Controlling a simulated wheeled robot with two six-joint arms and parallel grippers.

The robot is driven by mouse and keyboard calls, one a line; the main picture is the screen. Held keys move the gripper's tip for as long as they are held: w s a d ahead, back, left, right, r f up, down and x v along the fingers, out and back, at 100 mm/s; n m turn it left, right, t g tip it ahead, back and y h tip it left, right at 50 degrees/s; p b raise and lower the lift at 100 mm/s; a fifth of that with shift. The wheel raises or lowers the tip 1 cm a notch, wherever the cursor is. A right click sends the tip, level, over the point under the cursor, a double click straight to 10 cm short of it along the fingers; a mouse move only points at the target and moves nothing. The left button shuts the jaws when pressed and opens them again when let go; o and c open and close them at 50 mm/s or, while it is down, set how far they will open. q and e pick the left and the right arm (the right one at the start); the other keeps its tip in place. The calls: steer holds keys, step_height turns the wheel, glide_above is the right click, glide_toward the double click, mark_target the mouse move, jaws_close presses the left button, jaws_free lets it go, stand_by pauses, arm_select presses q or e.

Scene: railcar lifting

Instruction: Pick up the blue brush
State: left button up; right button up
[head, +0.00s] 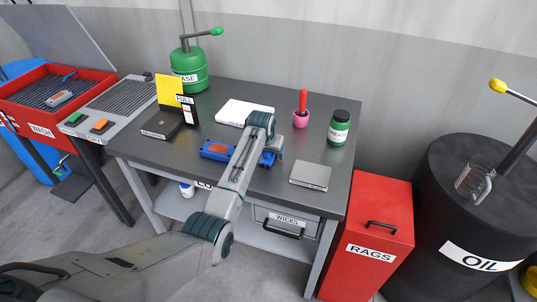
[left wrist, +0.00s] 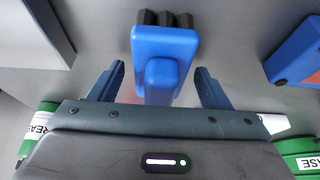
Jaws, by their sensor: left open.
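The blue brush (left wrist: 165,48) lies on the grey workbench (head: 150,154), its black bristles at the top in the left wrist view. In the head view only a bit of it (head: 267,159) shows to the right of my left forearm. My left gripper (left wrist: 160,80) is open, pointing down, with the brush's handle end between its two blue fingers, a gap on each side. In the head view the left gripper (head: 272,148) is mostly hidden behind its own wrist. My right gripper is not in view.
A blue and orange object (head: 216,150) lies left of the brush. A grey box (head: 310,175), white slab (head: 240,112), pink pot (head: 301,118), green jar (head: 339,127) and green can (head: 190,68) surround the spot. A red rags bin (head: 372,225) stands right of the bench.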

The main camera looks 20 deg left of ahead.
arm_select(q)
steer(key=c, duration=1.1)
steer(key=shift+c, duration=0.2)
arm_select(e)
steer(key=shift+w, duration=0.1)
arm_select(q)
steer(key=shift+r, duration=0.15)
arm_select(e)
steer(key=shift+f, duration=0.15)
